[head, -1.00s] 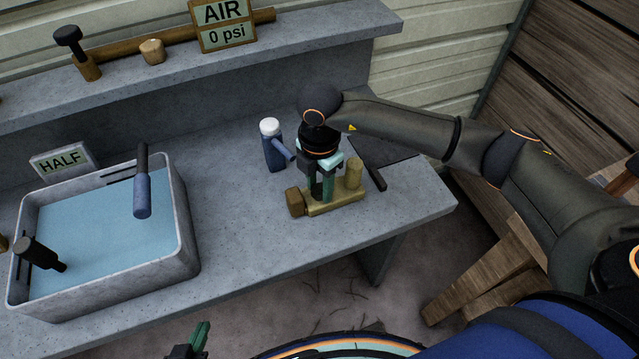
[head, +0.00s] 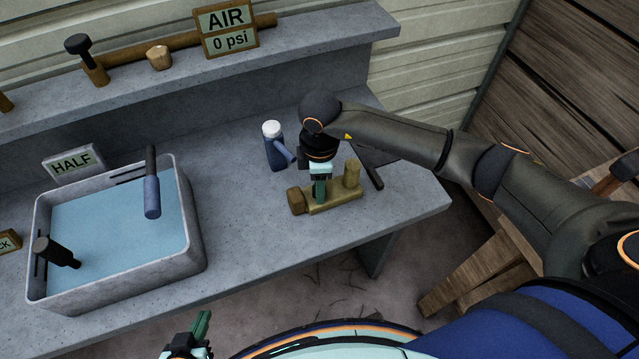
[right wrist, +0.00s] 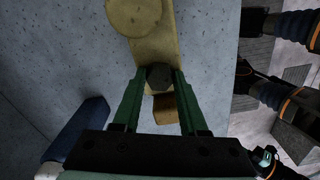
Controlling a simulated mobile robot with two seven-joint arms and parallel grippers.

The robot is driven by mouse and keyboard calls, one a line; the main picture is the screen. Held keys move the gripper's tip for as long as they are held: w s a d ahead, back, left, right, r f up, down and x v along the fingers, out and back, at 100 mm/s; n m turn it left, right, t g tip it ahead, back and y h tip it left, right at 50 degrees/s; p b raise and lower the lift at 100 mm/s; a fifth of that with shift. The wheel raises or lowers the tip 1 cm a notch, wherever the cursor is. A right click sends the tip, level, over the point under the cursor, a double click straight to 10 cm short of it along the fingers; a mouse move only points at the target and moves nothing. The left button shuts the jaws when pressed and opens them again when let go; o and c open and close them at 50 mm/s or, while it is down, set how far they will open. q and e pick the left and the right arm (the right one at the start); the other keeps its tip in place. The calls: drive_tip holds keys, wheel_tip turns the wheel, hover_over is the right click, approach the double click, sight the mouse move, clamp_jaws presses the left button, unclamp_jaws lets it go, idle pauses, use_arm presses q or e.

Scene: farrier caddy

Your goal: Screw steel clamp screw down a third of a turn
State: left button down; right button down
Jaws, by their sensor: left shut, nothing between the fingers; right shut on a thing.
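The steel clamp screw shows in the right wrist view as a dark, faceted head (right wrist: 158,77) on a brass-coloured clamp base. My right gripper (right wrist: 160,73) points down with its green fingers shut on the screw head from both sides. In the head view the right gripper (head: 320,196) stands over the middle of the clamp base (head: 341,201) and hides the screw. The base has a round brass post (head: 352,173) at its right and a brown block (head: 296,200) at its left end. My left gripper (head: 203,324) is shut and empty at the bottom edge, away from the bench.
A blue bottle with a white cap (head: 273,145) stands close left of the right gripper. A dark bar (head: 370,170) lies to its right. A grey water tub (head: 197,232) with tools stands left. An "AIR 0 psi" sign (head: 227,28) is on the shelf.

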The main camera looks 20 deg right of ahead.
drive_tip(key=m+p, duration=0.1)
drive_tip(key=m, duration=0.1)
drive_tip(key=m+p, duration=0.2)
drive_tip(key=shift+s+a, duration=0.15)
drive_tip(key=shift+s, duration=0.05)
drive_tip(key=shift+r+m+p, duration=0.1)
drive_tip(key=shift+m+p, duration=0.2)
drive_tip(key=shift+p, duration=0.25)
drive_tip(key=shift+f+m, duration=0.3)
drive_tip(key=shift+w+m, duration=0.1)
drive_tip(key=shift+m, duration=0.3)
drive_tip(key=c, duration=0.6)
unclamp_jaws()
drive_tip(key=shift+r, duration=0.1)
drive_tip(key=shift+w+r, duration=0.1)
